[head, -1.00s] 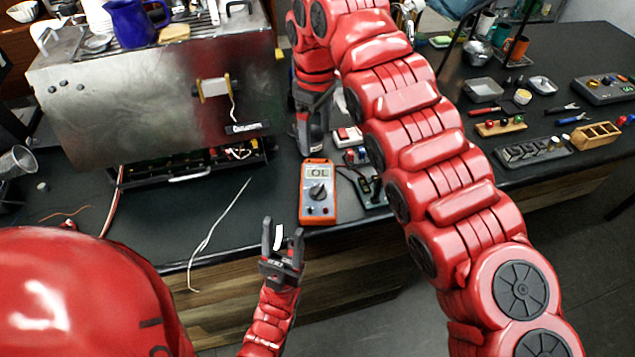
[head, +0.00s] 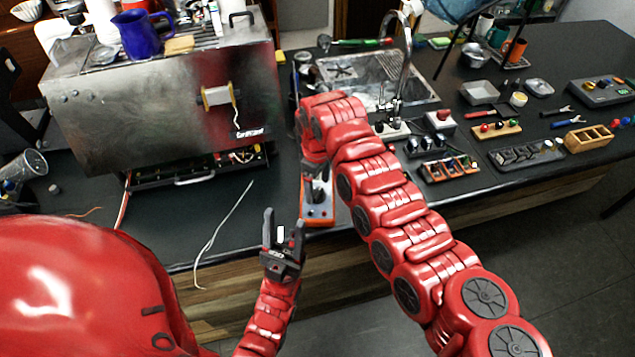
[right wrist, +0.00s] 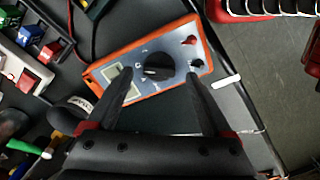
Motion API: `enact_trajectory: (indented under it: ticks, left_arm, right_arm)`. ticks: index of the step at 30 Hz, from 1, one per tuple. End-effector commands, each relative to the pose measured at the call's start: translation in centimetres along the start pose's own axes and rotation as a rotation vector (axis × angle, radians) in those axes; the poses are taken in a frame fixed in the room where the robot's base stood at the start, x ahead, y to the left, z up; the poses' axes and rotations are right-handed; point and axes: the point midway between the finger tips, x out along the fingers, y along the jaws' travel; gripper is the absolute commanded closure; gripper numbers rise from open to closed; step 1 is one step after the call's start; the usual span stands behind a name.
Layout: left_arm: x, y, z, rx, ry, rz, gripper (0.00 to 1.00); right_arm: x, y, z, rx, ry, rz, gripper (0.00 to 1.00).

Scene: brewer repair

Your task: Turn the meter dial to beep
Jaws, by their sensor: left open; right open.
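The orange meter (head: 319,221) lies near the counter's front edge, mostly hidden by my right arm in the head view. In the right wrist view the meter (right wrist: 146,102) shows its grey face, small display and round black dial (right wrist: 158,67). My right gripper (right wrist: 160,78) is open over the meter, with one finger on each side of the dial and nothing between them. Whether the fingers touch the meter face I cannot tell. The display's reading is not legible. My left gripper (head: 283,231) is open and empty in front of the counter edge, left of the meter.
The steel brewer (head: 160,100) stands at the left, its lower bay open. A thin pale wire (head: 222,232) lies left of the meter and hangs over the edge. A sink (head: 350,75) and small part trays (head: 450,168) are behind and to the right.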

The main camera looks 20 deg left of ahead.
Motion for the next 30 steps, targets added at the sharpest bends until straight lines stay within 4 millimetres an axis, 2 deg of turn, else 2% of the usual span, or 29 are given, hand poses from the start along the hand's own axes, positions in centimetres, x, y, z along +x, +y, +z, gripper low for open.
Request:
enact_trajectory:
  ticks: [6, 14, 17, 28, 29, 30]
  left_arm:
    - [0.7, 0.0, -0.1, 0.000, 0.000, 0.000, 0.47]
    - [0.7, 0.0, -0.1, 0.000, 0.000, 0.000, 0.47]
    - [0.7, 0.0, -0.1, 0.000, 0.000, 0.000, 0.47]
    - [0.7, 0.0, -0.1, 0.000, 0.000, 0.000, 0.47]
    - [0.7, 0.0, -0.1, 0.000, 0.000, 0.000, 0.47]
    - [0.7, 0.0, -0.1, 0.000, 0.000, 0.000, 0.47]
  right_arm:
    - [1.6, 0.0, -0.1, -0.001, 0.001, 0.002, 0.15]
    - [1.8, 0.1, -0.1, -0.001, 0.002, 0.003, 0.15]
    - [1.8, 0.1, -0.1, -0.001, 0.002, 0.003, 0.29]
    - [1.8, 0.1, -0.1, -0.001, 0.002, 0.003, 0.96]
    - [1.8, 0.1, -0.1, 0.000, 0.002, 0.003, 1.00]
    - [1.8, 0.1, -0.1, 0.000, 0.002, 0.003, 1.00]
